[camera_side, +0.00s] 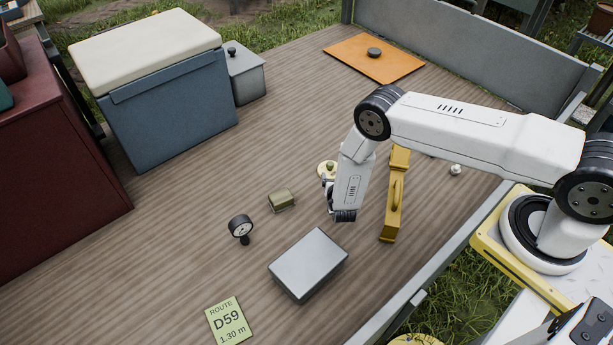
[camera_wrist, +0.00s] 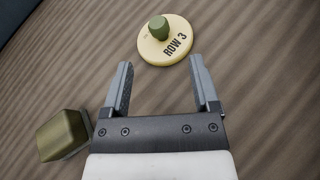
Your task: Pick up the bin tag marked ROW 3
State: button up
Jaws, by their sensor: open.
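The bin tag marked ROW 3 (camera_wrist: 153,52) is a round cream disc with a green knob, lying flat on the wooden deck. In the side view my wrist hides most of the gripper.
An olive block (camera_side: 282,201) lies left of my gripper. A dial gauge (camera_side: 240,227), a grey box (camera_side: 308,265) and a green D59 card (camera_side: 229,322) are nearer the front. A yellow level-like tool (camera_side: 392,210) lies right of my wrist. The deck's middle back is clear.

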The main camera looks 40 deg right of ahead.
aim_at(331, 166)
jog(key=shift+x, duration=1)
jog(key=shift+x, duration=2.55)
jog(key=shift+r, duration=0.15)
grip_shut()
